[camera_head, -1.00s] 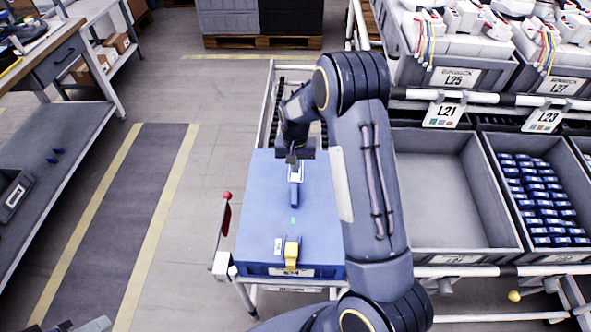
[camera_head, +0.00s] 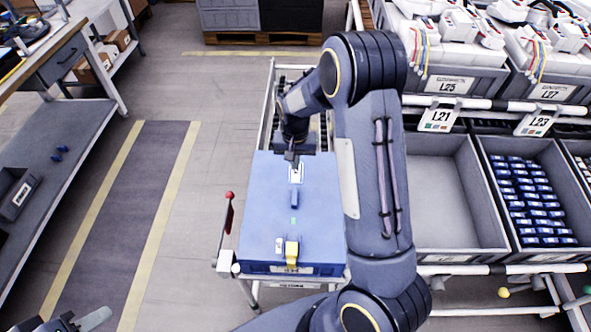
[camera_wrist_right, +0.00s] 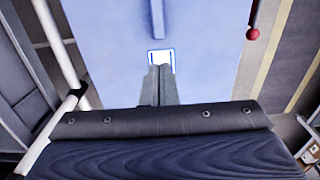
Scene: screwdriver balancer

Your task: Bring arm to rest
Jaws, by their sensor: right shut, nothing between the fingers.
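My right arm reaches over a blue box (camera_head: 260,205) on the wheeled frame at the centre of the head view. My right gripper (camera_head: 293,165) points down close to a white label (camera_head: 296,174) on the box top. In the right wrist view the right gripper (camera_wrist_right: 161,70) has its fingers together and empty, with their tips overlapping the label's lower edge. Whether they touch it I cannot tell. My left gripper (camera_head: 82,322) shows only in part at the bottom left of the head view; its jaw state is unclear.
A yellow part (camera_head: 291,254) sits at the box's front edge. A red-knobbed lever (camera_head: 229,212) stands left of it. To the right are an empty grey bin (camera_head: 443,192) and a bin of blue parts (camera_head: 535,200). A grey workbench (camera_head: 55,165) stands left; the floor between is clear.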

